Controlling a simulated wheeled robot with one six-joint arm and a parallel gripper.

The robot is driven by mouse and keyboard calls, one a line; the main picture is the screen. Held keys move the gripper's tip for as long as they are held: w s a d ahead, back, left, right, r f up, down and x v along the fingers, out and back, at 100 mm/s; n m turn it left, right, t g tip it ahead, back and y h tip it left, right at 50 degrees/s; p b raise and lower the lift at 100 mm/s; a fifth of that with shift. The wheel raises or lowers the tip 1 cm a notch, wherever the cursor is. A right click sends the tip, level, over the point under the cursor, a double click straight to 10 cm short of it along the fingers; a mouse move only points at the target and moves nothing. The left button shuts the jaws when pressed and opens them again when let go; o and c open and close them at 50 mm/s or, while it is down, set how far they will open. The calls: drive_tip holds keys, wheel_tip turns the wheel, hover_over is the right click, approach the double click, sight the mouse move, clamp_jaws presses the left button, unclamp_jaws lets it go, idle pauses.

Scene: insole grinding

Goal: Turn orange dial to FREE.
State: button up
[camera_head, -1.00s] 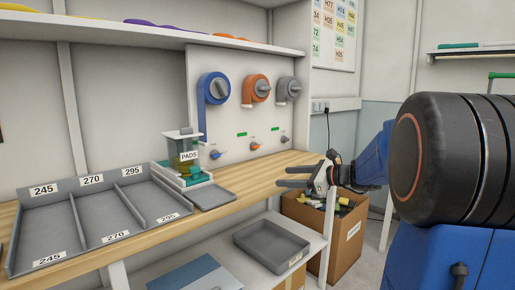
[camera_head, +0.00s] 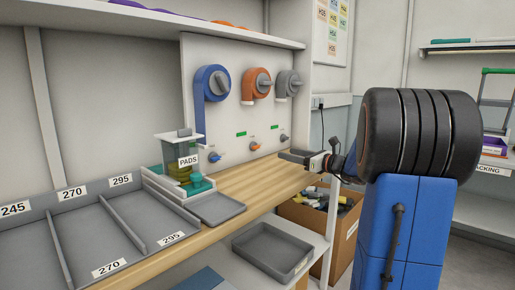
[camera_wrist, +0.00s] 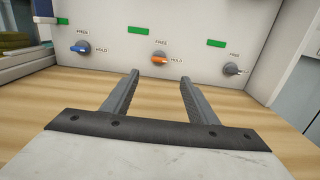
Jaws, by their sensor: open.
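The small orange dial (camera_head: 254,146) sits low on the white wall panel (camera_head: 225,125), between a blue dial (camera_head: 214,157) and a grey dial (camera_head: 283,138). In the wrist view the orange dial (camera_wrist: 160,60) lies ahead, with FREE printed above it and HOLD to its right. Its knob lies roughly level, its tip towards HOLD or away, I cannot tell. My gripper (camera_wrist: 156,80) is open and empty above the wooden bench, its fingers pointing at the panel below the orange dial and apart from it. In the head view my gripper (camera_head: 295,157) is at the bench's right end.
Large blue (camera_head: 212,90), orange (camera_head: 256,85) and grey (camera_head: 288,84) hose reels or ducts are above the dials. A PADS dispenser (camera_head: 180,155) and a grey tray (camera_head: 216,208) stand on the bench (camera_head: 258,180) to the left. A cardboard box (camera_head: 345,230) stands below right.

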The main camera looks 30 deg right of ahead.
sight(258, 146)
drive_tip(key=x, duration=1.6)
drive_tip(key=shift+w+f, duration=0.1)
drive_tip(key=shift+a, duration=0.1)
drive_tip(key=c, duration=1.1)
